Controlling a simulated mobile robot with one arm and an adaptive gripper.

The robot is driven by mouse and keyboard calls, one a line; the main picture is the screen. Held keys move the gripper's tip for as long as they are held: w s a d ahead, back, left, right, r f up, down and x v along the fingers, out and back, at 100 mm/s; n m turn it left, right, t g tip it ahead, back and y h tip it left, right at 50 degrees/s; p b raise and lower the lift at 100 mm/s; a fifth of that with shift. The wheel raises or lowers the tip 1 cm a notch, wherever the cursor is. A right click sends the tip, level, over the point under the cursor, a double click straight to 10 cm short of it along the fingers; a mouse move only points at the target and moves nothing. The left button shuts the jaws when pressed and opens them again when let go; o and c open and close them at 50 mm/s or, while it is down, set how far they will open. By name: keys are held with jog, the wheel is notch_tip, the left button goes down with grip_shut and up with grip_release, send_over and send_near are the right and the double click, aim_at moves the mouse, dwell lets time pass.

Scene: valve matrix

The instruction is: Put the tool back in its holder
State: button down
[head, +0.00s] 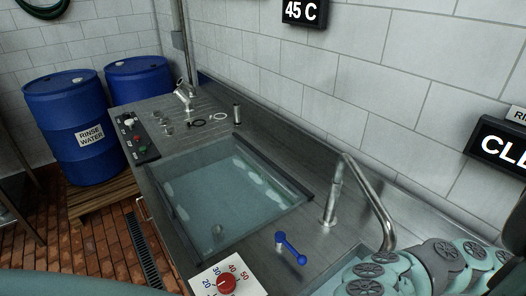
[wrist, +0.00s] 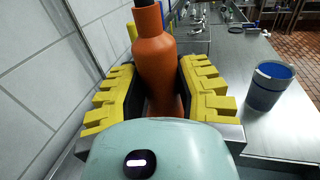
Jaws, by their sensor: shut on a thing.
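In the wrist view, my gripper (wrist: 160,92) has its yellow-padded jaws shut on an orange tool (wrist: 155,48). The tool's orange body is bottle-shaped, with a narrower neck toward the top of the picture. Its upper end is cut off by the frame, and its lower end is hidden behind my wrist housing. A grey cup-like container (wrist: 268,88) with a blue inside stands upright on the steel counter, right of the gripper and apart from it. I cannot tell whether it is the tool's holder. My gripper and the tool do not show in the head view.
A steel counter (wrist: 222,78) runs beside a tiled wall. Counter around the cup is clear.

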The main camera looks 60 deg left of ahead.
jog(key=shift+a+f+b, duration=0.15)
jog(key=shift+f+b, duration=0.05)
jog(key=shift+b, duration=0.4)
notch_tip(320, 180, down, 10)
jog(key=b, duration=1.2)
jog(key=shift+w, duration=0.1)
jog(key=shift+f+b, duration=0.5)
jog(key=shift+b, duration=0.65)
jog(key=c, duration=0.7)
grip_release()
jog(key=shift+o, duration=0.2)
notch_tip(320, 180, up, 8)
jog(key=shift+r, duration=1)
jog(key=shift+r, duration=0.1)
